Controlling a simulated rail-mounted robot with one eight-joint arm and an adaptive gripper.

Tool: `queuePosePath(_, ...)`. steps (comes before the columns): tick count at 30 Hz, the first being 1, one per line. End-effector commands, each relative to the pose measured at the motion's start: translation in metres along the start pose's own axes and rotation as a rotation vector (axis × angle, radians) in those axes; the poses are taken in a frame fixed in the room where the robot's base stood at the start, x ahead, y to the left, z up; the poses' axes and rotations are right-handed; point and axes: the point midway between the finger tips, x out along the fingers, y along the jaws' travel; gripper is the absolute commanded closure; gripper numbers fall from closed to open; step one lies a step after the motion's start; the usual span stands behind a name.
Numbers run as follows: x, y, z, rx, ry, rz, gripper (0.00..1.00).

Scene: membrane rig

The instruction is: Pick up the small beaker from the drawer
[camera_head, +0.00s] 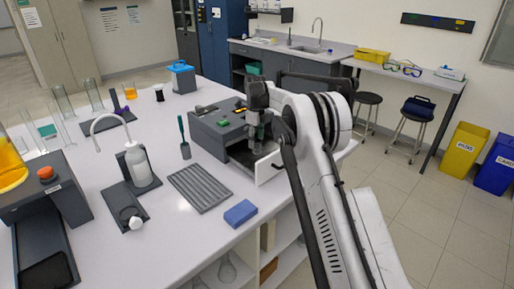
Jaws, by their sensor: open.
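The drawer (269,167) is pulled out from the front of a dark grey box unit (208,127) on the bench, with its pale front panel facing right. My gripper (259,147) points down over the open drawer, with its fingers low and close to the drawer's interior. The jaws are open. I cannot make out the small beaker clearly; my gripper and arm cover much of the drawer.
A grooved grey mat (199,187) and a blue block (240,213) lie in front of the unit. A brush in a holder (184,140) and a wash bottle (138,165) stand to the left.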

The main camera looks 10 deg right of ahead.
Motion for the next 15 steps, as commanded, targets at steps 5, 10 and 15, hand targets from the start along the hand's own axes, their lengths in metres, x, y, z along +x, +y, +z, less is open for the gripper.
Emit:
queuePosePath(5, 0.024, -0.005, -0.004, 0.001, 0.000, 0.000, 0.45)
queuePosePath(10, 0.039, -0.005, -0.004, 0.000, 0.000, 0.000, 0.45)
queuePosePath(15, 0.040, -0.005, -0.004, 0.000, 0.000, 0.000, 0.45)
